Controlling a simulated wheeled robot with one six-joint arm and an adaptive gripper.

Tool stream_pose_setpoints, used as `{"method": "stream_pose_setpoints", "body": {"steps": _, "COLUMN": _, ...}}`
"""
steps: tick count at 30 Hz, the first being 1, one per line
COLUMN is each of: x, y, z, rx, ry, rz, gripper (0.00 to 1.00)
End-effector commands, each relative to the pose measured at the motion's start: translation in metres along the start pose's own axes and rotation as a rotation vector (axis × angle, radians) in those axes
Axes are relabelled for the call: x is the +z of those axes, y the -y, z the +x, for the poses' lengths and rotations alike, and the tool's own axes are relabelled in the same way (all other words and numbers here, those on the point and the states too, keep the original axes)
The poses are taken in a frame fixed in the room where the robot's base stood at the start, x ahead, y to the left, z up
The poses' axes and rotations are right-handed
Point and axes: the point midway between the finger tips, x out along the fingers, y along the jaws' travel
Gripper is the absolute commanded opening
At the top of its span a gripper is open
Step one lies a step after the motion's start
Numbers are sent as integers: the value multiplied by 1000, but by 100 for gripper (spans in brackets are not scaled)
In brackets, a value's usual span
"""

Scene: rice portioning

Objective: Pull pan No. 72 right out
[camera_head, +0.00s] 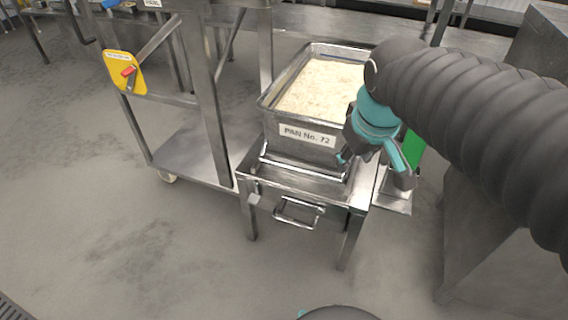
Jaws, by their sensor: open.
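Pan No. 72 (289,148) is a deep metal pan full of pale rice (323,88), with a white label reading "PAN No. 72" on its front. It sits level on a small metal stand (253,184). My gripper (371,166) is at the right front corner of the pan, with its teal and dark fingers pointing down. It is open, and I see nothing between its fingers. I cannot tell whether a finger touches the pan. My arm hides the pan's right side and far right corner.
A metal trolley frame (208,100) with a low shelf (190,152) stands left of the pan. The stand has a front handle (298,213). A green panel (413,147) is right of the gripper. The floor in front is clear.

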Motion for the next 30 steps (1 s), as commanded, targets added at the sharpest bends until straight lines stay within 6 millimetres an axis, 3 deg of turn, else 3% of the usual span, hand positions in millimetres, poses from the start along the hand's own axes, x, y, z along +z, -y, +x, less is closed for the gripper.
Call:
{"method": "stream_pose_setpoints", "body": {"steps": 3, "x": -40, "y": 7, "z": 21, "rx": -19, "ry": 45, "rz": -167, "gripper": 41}}
{"method": "stream_pose_setpoints", "body": {"steps": 9, "x": -101, "y": 27, "z": 58, "rx": -49, "ry": 109, "rz": -442, "gripper": 41}}
{"method": "stream_pose_setpoints", "body": {"steps": 15, "x": -147, "y": 52, "z": 95, "rx": -74, "ry": 157, "rz": -664, "gripper": 41}}
{"method": "stream_pose_setpoints", "body": {"steps": 21, "x": -167, "y": 67, "z": 115, "rx": -86, "ry": 179, "rz": -773, "gripper": 41}}
{"method": "stream_pose_setpoints", "body": {"steps": 30, "x": -164, "y": 69, "z": 144, "rx": -89, "ry": 185, "rz": -791, "gripper": 41}}
